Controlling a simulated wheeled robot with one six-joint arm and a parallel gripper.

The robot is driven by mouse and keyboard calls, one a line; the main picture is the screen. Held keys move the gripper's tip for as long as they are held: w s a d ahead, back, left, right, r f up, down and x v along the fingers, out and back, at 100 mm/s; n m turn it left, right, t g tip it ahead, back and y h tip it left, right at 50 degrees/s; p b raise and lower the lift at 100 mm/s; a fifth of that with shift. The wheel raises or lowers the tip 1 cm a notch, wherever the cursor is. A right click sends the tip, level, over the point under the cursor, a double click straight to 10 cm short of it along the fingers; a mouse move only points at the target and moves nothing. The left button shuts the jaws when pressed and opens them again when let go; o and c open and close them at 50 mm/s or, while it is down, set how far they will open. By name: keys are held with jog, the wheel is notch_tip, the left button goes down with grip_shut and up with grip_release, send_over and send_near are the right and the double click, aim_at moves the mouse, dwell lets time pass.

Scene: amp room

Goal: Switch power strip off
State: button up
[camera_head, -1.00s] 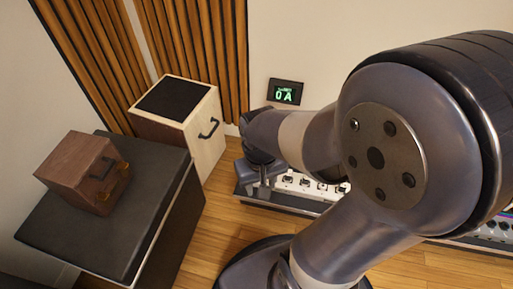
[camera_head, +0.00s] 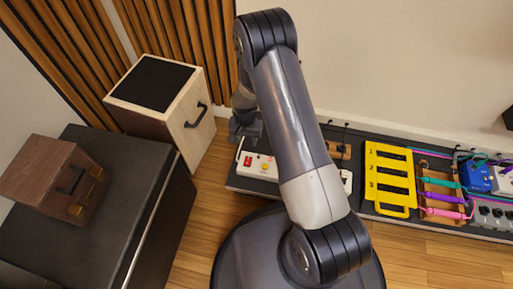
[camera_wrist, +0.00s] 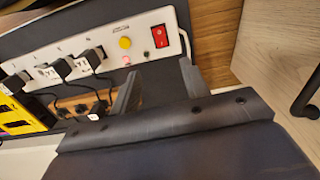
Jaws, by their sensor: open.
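The power strip (camera_head: 258,165) is a white bar on a dark board at the foot of the wall. In the wrist view the power strip (camera_wrist: 100,48) carries a red rocker switch (camera_wrist: 160,36) at its right end, with a yellow button (camera_wrist: 125,43) beside it. Several black plugs (camera_wrist: 62,68) sit in its sockets. My gripper (camera_wrist: 160,70) is open and empty, its two fingers apart below the red switch in the picture and not visibly touching it. In the head view my gripper (camera_head: 246,127) is near the strip's left end, partly hidden by my arm.
A wooden speaker cabinet (camera_head: 190,130) stands left of the strip. A dark cabinet (camera_head: 105,215) with a brown case (camera_head: 55,180) is further left. A yellow numbered rack (camera_head: 390,172) and colourful pedals (camera_head: 478,178) stand right. Wooden floor (camera_head: 195,235) is clear in front.

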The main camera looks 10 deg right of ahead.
send_over(249, 158)
notch_tip(249, 158, down, 4)
jog(key=shift+m, duration=0.3)
notch_tip(249, 158, down, 11)
jog(key=b, duration=0.3)
jog(key=shift+w+r+b, duration=0.15)
jog(key=shift+r+b, duration=0.05)
jog(key=shift+b, duration=0.1)
jog(key=shift+c, duration=0.2)
